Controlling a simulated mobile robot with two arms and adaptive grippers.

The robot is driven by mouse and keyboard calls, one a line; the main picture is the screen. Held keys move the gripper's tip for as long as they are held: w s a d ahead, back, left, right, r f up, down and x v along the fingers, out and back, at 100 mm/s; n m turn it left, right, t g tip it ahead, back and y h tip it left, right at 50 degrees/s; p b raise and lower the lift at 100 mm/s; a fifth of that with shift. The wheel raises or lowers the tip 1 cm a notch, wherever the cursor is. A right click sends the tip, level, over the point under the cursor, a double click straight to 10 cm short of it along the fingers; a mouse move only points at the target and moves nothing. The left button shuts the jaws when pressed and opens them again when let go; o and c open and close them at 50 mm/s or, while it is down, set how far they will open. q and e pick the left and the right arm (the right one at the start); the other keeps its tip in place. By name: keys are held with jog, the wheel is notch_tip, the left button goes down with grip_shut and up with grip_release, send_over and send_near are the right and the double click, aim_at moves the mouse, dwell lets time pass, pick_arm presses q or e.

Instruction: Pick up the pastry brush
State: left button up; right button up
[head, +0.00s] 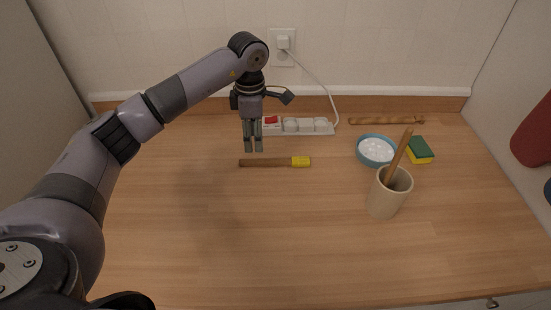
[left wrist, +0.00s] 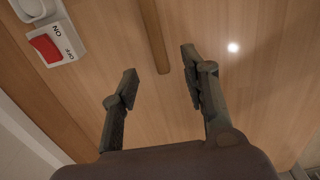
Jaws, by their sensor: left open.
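The pastry brush (head: 265,162) lies flat on the wooden counter, its brown handle to the left and its yellow head to the right. My left gripper (head: 253,149) points down just behind the handle in the head view, its fingers apart and empty. In the left wrist view the brush's handle (left wrist: 155,38) ends between and beyond the two open fingertips of the gripper (left wrist: 160,65); the yellow head is out of that frame. I cannot tell the exact height of the fingertips above the counter. My right gripper is not in view.
A white power strip (head: 305,126) with a red switch (left wrist: 46,47) lies behind the brush. To the right are a blue bowl (head: 361,155), a beige crock (head: 386,200) with a wooden stick, a sponge (head: 420,150) and a rolling pin (head: 386,121). The front counter is clear.

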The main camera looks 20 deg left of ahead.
aim_at(258, 160)
pick_arm(q)
notch_tip(258, 160, down, 3)
jog(key=shift+d+p, duration=0.1)
jog(key=shift+p, duration=0.2)
jog(key=shift+f+p, duration=0.5)
jog(key=shift+f, duration=0.1)
jog(key=f, duration=0.1)
jog(key=f+p, duration=0.1)
jog(key=f, duration=0.1)
jog(key=shift+w+d+f, duration=0.2)
jog(key=shift+w+f, duration=0.05)
jog(key=shift+f, duration=0.35)
jog(key=shift+c, duration=0.3)
jog(key=c, duration=0.8)
grip_shut()
